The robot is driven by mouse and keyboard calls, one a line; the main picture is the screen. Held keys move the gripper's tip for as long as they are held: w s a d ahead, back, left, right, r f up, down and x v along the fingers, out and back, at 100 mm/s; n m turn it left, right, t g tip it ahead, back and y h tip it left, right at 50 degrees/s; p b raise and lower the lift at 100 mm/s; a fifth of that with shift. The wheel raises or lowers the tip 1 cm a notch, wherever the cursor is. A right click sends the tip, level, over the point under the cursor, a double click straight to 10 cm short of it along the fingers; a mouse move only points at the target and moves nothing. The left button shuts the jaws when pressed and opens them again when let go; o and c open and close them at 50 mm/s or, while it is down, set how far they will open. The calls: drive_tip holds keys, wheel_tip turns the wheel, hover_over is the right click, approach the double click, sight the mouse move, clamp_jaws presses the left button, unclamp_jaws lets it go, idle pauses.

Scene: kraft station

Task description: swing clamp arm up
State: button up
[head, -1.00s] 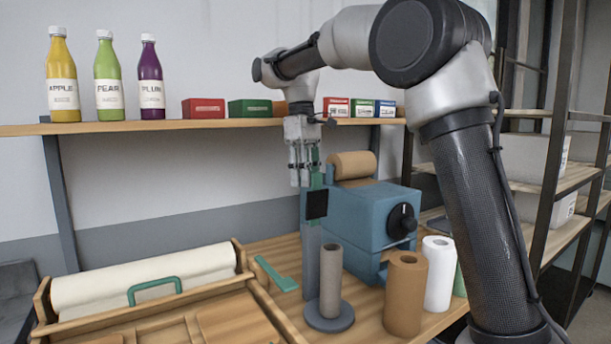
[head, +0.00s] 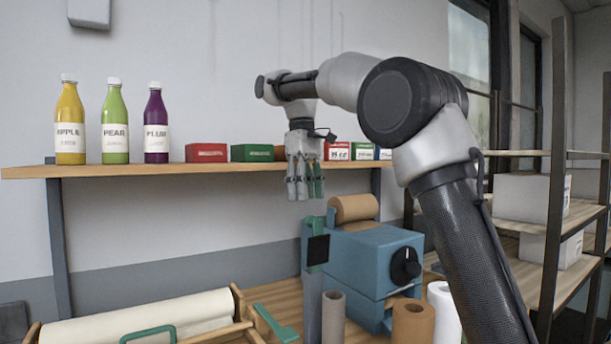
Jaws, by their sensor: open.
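My gripper (head: 304,192) hangs pointing down in front of the wall shelf, open, with no object seen held between its fingers. Below it stands a grey upright post (head: 311,285) with a green bracket (head: 318,262) and a black pad (head: 318,249), beside a blue machine. The fingertips are above the top of this post, apart from it in the picture. A green bent lever (head: 276,325) lies low on the wooden bench to the left of the post. I cannot tell for sure which green part is the clamp arm.
The blue machine (head: 372,262) has a black knob and a brown roll (head: 354,208) on top. Paper rolls (head: 412,322) stand in front. The shelf (head: 230,167) holds an apple bottle (head: 70,125), other bottles and small boxes. A tray with a green handle is at lower left.

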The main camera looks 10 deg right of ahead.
drive_tip(key=r, duration=0.5)
drive_tip(key=shift+w, duration=0.35)
drive_tip(key=s+d+f+m+t, duration=0.3)
drive_tip(key=s+d+f+m, duration=0.15)
drive_tip(key=s+d, duration=0.85)
drive_tip(key=s+d+f+m+t, duration=0.1)
drive_tip(key=s+d+f, duration=0.1)
drive_tip(key=s+f, duration=0.6)
drive_tip(key=s+d+f+m+t, duration=0.1)
drive_tip(key=s+d+f+m, duration=0.1)
drive_tip(key=s+f, duration=0.7)
drive_tip(key=shift+s+d+f+t, duration=0.2)
drive_tip(key=shift+d+f+t, duration=0.25)
drive_tip(key=shift+f, duration=0.25)
